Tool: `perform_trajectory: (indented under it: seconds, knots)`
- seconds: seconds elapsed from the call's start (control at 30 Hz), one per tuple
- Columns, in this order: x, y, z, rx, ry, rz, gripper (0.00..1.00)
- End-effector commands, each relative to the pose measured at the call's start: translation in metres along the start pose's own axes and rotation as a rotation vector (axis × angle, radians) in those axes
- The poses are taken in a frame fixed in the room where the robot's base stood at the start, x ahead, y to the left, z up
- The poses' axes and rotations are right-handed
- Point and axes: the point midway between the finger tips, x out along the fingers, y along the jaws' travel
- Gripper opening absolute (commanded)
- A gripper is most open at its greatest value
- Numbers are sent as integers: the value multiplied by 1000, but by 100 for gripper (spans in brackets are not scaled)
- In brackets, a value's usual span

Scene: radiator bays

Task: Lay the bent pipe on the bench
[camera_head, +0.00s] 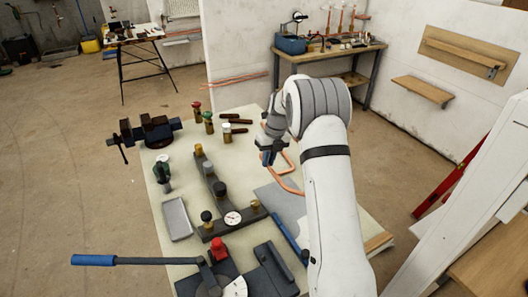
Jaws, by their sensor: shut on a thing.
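The bent pipe (289,188) is a thin copper-orange tube with curved bends, over the right part of the bench. The bench (240,168) has a pale green top and runs away from me. My gripper (267,158) is above the bench's right half, shut on the bent pipe. My wrist and arm hide part of the pipe and the exact grip. I cannot tell whether the pipe touches the bench top or a grey sheet (285,205) beneath it.
A dark manifold with a gauge (233,218), a vise (155,130), a grey tray (177,219) and a blue-handled bender (95,260) occupy the bench's left and front. Several fittings stand at the back left. A red level (450,182) leans at right.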

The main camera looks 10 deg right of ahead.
Motion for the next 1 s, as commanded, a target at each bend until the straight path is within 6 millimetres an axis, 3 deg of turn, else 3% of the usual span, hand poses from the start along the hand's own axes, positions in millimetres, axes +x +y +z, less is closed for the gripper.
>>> perform_trajectory:
  seconds: [1.0]
  knots:
    - [59,-3,2,-14,4,-13,0]
